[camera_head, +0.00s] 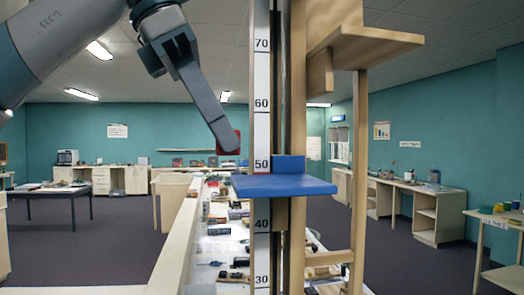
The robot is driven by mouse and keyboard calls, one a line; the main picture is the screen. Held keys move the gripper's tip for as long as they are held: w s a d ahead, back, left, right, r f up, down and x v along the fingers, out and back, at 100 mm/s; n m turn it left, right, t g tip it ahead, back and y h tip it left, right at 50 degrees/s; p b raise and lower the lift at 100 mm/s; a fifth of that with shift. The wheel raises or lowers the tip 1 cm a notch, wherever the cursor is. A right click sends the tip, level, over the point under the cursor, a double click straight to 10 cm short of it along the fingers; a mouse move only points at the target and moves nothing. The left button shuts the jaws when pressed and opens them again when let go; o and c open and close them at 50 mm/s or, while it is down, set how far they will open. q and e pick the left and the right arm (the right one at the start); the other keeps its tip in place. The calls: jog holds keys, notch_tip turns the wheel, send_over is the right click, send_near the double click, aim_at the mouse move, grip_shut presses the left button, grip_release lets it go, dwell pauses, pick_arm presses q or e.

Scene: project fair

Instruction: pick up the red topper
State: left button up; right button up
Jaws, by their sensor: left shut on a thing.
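The red topper (233,151) is a small dark red block at the tip of my left gripper (226,141). My left gripper reaches down from the upper left and is shut on the topper, whose middle is partly covered by a finger. The topper is in the air, just left of the upright measuring scale (262,125), near the 50 mark. I cannot tell its distance from the scale. My right gripper is not in view.
A blue platform (284,186) juts from a tall wooden tower (359,180), with a wooden shelf (368,45) higher up. A cluttered white table (213,248) lies below. Side tables (60,192) and a cabinet (438,215) line the room. Dark floor is open at left.

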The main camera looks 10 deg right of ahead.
pick_arm(q)
jog(key=a+b, duration=0.2)
jog(key=a, duration=0.9)
jog(key=shift+a+b, duration=0.15)
jog(key=shift+b, duration=0.15)
